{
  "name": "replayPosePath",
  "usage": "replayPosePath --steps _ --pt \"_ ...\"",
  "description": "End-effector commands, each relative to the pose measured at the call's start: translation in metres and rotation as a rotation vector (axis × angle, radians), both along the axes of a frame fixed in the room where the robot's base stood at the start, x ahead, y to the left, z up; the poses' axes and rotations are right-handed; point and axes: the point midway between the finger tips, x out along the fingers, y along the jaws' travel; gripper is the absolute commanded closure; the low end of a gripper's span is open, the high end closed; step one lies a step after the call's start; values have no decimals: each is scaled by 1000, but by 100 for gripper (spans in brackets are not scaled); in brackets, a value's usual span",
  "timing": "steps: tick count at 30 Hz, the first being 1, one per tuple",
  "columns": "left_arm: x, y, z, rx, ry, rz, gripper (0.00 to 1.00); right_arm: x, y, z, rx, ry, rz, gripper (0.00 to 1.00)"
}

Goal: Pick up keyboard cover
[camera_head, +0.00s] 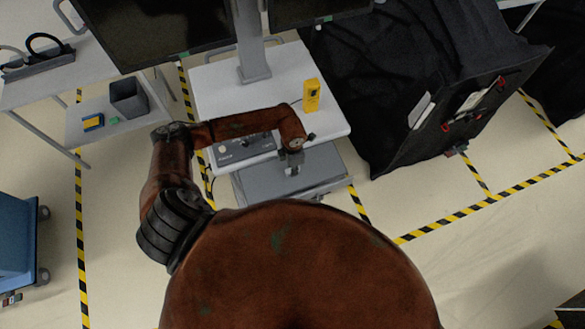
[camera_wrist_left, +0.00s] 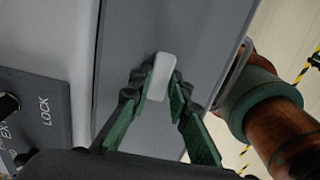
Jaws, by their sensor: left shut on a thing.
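The keyboard cover (camera_head: 260,185) is a flat grey panel at the front of the white cart, below its top. It fills much of the left wrist view (camera_wrist_left: 205,35), where a small pale handle (camera_wrist_left: 160,75) stands out from it. My left gripper (camera_head: 293,170) is at the front of the cart, over the panel. In the left wrist view, its green fingers (camera_wrist_left: 157,92) are on both sides of the pale handle and shut on it. The panel's far edges are partly out of that view. My right gripper is not in view.
The white cart top (camera_head: 215,90) carries a monitor stand (camera_head: 253,60) and a yellow device (camera_head: 311,95). A control box with a LOCK label (camera_wrist_left: 40,105) is close beside my left gripper. A black-covered cart (camera_head: 390,70) stands to the right. Striped tape marks the open floor.

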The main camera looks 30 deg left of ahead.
Motion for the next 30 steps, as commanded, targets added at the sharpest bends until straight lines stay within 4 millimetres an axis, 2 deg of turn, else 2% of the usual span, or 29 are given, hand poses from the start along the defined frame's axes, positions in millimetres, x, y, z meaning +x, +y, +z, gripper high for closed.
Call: replayPosePath --steps 30 --pt "0 0 30 -1 -1 0 100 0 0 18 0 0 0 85"
